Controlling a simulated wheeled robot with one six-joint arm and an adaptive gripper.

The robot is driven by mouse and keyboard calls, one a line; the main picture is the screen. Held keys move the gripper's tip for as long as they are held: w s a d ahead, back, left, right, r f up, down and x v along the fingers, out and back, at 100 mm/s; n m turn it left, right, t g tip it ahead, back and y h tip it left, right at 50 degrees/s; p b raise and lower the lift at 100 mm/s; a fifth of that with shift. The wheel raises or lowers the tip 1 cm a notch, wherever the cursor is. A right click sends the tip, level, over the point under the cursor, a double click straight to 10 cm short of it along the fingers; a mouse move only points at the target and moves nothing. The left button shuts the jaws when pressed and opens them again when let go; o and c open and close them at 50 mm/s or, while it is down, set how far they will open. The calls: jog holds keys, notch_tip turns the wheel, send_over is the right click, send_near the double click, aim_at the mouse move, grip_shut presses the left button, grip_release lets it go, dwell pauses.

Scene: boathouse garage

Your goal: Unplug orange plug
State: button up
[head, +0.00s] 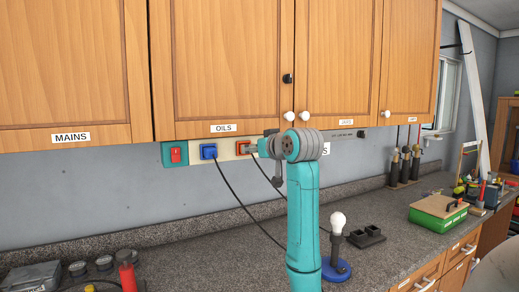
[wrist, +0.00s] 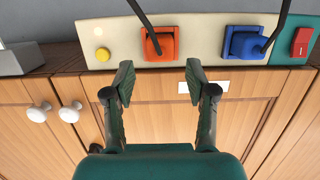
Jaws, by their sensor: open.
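The orange plug (wrist: 158,46) sits in the pale socket strip (wrist: 200,50) on the wall, with a black cord coming from it. In the head view the orange plug (head: 241,147) is partly hidden by my gripper (head: 251,148). The wrist view looks upside down, with the cabinets below. In it my gripper (wrist: 160,74) is open and empty, its two fingers pointing at the strip. The orange plug lies between and beyond the fingertips. I see no contact, though the exact gap is hard to judge.
A blue plug (head: 208,151) with its own cord sits beside the orange one, and a red switch (head: 175,155) is at the strip's end. Wooden cabinets (head: 222,65) hang just above.

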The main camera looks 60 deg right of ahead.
jog(key=shift+x, duration=2.6)
jog(key=shift+c, duration=0.2)
grip_shut()
jog(key=shift+s, duration=0.1)
jog(key=shift+f+v, duration=0.15)
jog(key=shift+v, duration=0.8)
jog(key=shift+f+v, duration=0.2)
jog(key=shift+v, duration=0.75)
jog(key=shift+f+v, duration=0.15)
jog(key=shift+v, duration=0.8)
jog(key=shift+s+a+f, duration=0.1)
jog(key=shift+a, duration=0.05)
